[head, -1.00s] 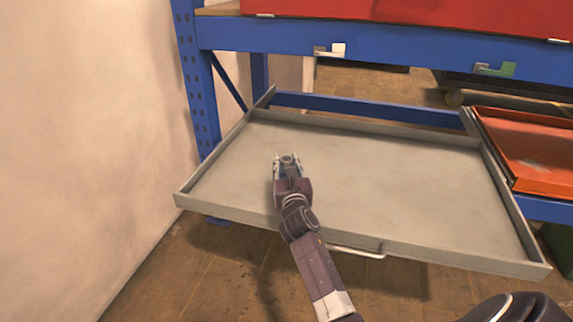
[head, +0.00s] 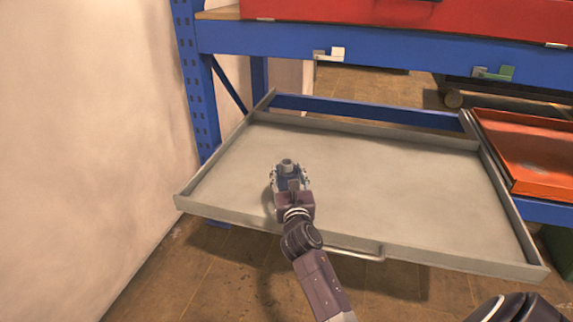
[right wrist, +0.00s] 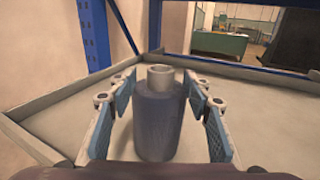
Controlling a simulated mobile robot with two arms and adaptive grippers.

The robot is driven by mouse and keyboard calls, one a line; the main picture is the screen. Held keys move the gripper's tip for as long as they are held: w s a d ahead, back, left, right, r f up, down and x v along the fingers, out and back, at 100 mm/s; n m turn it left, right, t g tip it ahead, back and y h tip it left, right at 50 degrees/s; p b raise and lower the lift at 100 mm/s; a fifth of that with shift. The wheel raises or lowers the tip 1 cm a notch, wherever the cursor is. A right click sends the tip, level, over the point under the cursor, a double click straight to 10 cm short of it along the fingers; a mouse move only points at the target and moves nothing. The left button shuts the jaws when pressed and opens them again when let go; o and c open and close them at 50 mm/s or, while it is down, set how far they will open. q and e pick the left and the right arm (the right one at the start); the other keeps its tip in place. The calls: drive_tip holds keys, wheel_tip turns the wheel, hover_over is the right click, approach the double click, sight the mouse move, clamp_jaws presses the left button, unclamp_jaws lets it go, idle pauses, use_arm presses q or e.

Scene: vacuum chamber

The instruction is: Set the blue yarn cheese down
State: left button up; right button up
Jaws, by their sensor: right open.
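The blue yarn cheese (right wrist: 158,122) is a dark blue-grey cylinder with a pale tube end on top. It stands upright on the grey drawer tray (head: 400,190), toward the tray's left front. In the head view only its upper part (head: 287,166) shows past my gripper. My right gripper (head: 289,176) is open, with one finger on each side of the cheese. In the right wrist view, gaps show between the cheese and both finger pads. My left gripper is not in view.
The tray has low raised rims and a front handle (head: 355,254); the rest of its surface is bare. An orange tray (head: 530,155) lies to the right. A blue rack beam (head: 400,57) crosses above the back. A pale wall (head: 90,140) stands at left.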

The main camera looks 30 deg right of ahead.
use_arm(q)
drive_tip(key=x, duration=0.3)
drive_tip(key=shift+p, duration=0.4)
use_arm(e)
drive_tip(key=v, duration=0.8)
drive_tip(key=shift+s, duration=0.2)
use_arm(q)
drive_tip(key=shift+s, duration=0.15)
use_arm(e)
drive_tip(key=shift+a, duration=0.1)
